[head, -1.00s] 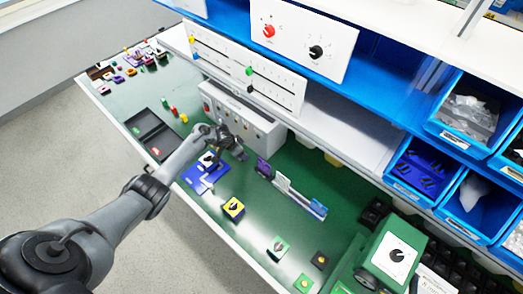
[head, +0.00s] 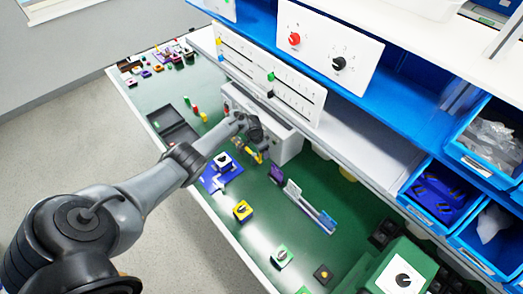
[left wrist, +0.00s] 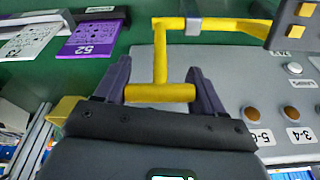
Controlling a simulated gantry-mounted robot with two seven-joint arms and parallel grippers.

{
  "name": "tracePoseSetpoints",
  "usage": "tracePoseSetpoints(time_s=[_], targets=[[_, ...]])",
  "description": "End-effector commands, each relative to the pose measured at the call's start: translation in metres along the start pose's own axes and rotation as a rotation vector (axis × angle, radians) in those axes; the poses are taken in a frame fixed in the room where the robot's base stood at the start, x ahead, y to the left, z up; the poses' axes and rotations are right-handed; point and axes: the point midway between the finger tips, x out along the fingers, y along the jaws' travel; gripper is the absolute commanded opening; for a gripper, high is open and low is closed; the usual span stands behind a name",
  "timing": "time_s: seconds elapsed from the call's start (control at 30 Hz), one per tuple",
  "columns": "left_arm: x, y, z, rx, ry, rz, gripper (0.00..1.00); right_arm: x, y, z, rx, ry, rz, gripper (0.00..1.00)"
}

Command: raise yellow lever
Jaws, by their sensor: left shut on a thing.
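The yellow lever (left wrist: 160,50) has a shaft and a crossbar at its end and is attached beside the grey control box (left wrist: 240,75). My left gripper (left wrist: 160,88) is shut on the crossbar, with one dark finger at each end of it. In the head view my left gripper (head: 262,150) is at the front face of the grey control box (head: 290,145), and a small yellow part of the lever (head: 259,158) shows below the fingers. The arm and gripper hide much of the lever there. My right gripper is not in view.
A blue plate with a rotary switch (head: 213,180) and a yellow-blue switch (head: 242,210) lie nearer on the green table. A white slider panel (head: 292,92) rises above the box.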

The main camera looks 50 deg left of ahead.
Motion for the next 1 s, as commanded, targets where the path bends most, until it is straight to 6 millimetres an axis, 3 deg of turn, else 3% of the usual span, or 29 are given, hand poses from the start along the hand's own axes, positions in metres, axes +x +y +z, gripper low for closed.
tracePoseSetpoints(time_s=[0.6,0.63,0.73,1.0], targets=[[-0.0005,-0.0020,-0.0015,-0.006,0.005,-0.004,0.14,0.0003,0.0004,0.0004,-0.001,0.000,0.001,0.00],[-0.0005,-0.0020,-0.0015,-0.006,0.005,-0.004,0.73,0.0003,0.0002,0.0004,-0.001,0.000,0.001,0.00],[-0.0005,-0.0017,-0.0013,-0.005,0.004,-0.003,0.88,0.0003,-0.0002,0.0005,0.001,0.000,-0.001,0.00],[-0.0004,-0.0006,-0.0008,-0.002,0.002,-0.001,0.89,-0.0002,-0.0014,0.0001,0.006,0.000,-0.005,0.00]])
